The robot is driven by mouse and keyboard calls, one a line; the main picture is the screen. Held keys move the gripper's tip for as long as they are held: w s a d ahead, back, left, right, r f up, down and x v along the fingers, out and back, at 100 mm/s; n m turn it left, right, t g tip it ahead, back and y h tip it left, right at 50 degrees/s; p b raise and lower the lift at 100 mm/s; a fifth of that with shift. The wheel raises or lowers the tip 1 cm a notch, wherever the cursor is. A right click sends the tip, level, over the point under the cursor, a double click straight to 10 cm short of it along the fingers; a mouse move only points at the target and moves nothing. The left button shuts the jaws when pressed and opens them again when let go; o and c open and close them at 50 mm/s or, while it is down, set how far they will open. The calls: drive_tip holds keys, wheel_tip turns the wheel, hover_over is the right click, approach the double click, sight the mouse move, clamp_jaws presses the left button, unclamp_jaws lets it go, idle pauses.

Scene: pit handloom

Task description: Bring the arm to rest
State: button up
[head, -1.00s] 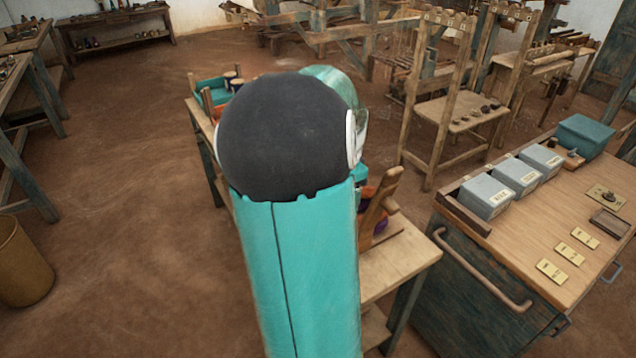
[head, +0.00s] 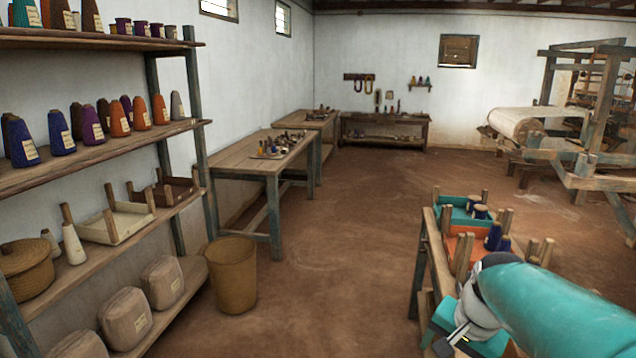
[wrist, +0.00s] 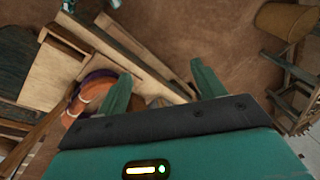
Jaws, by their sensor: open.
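My arm (head: 555,310) reaches in from the lower right of the head view, its teal link bent at a white and black joint. My gripper shows in the wrist view (wrist: 158,72), with its two teal fingers spread apart and nothing between them. The left finger overlaps the wooden bench in the picture, close to an orange and purple round item (wrist: 92,92); I cannot tell whether they touch. In the head view the arm's end lies in front of the small wooden bench (head: 422,275), and its fingers are hard to make out.
The bench carries a teal tray (head: 450,214) and an orange tray (head: 462,244) with dark cones. Shelves of yarn cones (head: 100,180) stand at left, beside a tan bin (head: 232,275). Worktables (head: 240,160) line the wall. A loom (head: 575,150) stands at right. The middle floor (head: 340,240) is clear.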

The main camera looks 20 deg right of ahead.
drive_tip(key=s+a+r+n+t, duration=0.1)
drive_tip(key=s+a+n, duration=0.1)
drive_tip(key=a+n, duration=0.3)
drive_tip(key=s+a+r+n+t, duration=0.1)
drive_tip(key=a+n, duration=0.5)
drive_tip(key=a, duration=0.7)
drive_tip(key=shift+s+a+r+t, duration=0.3)
drive_tip(key=shift+s+a+r, duration=0.15)
drive_tip(key=shift+s, duration=0.45)
drive_tip(key=shift+c, duration=0.3)
drive_tip(key=c, duration=0.6)
drive_tip(key=shift+a, duration=0.1)
drive_tip(key=shift+c, duration=0.2)
